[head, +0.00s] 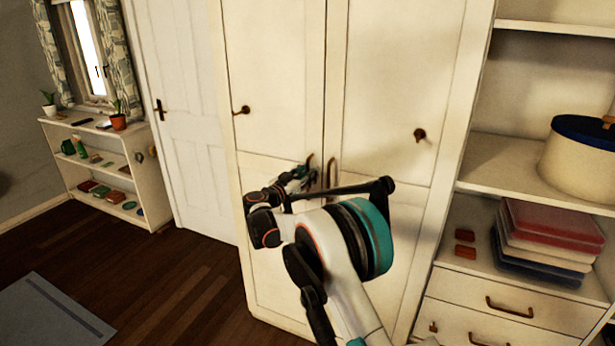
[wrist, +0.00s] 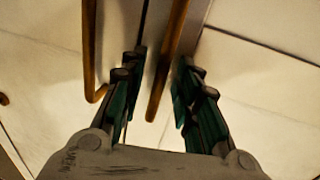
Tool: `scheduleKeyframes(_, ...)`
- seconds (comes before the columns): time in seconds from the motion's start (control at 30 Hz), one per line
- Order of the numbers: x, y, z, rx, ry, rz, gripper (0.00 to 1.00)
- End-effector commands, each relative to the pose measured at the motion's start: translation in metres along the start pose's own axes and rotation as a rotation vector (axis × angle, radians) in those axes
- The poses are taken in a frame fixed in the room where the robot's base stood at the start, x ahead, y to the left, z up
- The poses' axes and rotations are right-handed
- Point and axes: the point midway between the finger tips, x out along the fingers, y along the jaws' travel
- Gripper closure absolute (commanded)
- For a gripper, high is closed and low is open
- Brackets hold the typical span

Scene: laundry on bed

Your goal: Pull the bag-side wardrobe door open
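The wardrobe stands in the middle of the head view, with a left door (head: 275,60) and a right door (head: 395,90). Both look shut, and I see no bag to tell which is bag-side. Two upright bar handles flank the centre seam; the right one (head: 331,172) shows beside my gripper (head: 302,174). In the wrist view my gripper (wrist: 158,95) is open, its fingers on either side of one brass handle (wrist: 168,60). Contact is not clear. The other handle (wrist: 89,50) is outside the fingers, to the left. My arm hides the lower doors.
Each door has a small dark knob, at left (head: 241,110) and right (head: 420,134). Open shelves at right hold a round blue-lidded box (head: 580,160) and folded cloths (head: 545,240), above drawers (head: 510,307). A white room door (head: 185,110) and low shelf (head: 105,160) stand left. The floor at left is mostly clear.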

Motion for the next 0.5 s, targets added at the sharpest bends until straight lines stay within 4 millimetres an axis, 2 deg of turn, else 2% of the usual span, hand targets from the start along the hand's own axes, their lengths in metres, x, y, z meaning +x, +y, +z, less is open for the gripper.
scheduleKeyframes(0.2, 0.0005, 0.0002, -0.0003, 0.000, 0.000, 0.000, 0.70)
scheduleKeyframes(0.23, 0.0005, 0.0002, -0.0002, 0.000, 0.000, 0.000, 0.73)
scheduleKeyframes(0.3, 0.0004, 0.0002, -0.0002, 0.000, 0.000, 0.000, 0.89)
scheduleKeyframes(0.37, 0.0004, 0.0002, -0.0002, 0.000, 0.000, 0.000, 1.00)
scheduleKeyframes(0.5, 0.0004, 0.0003, -0.0002, 0.000, 0.000, 0.000, 1.00)
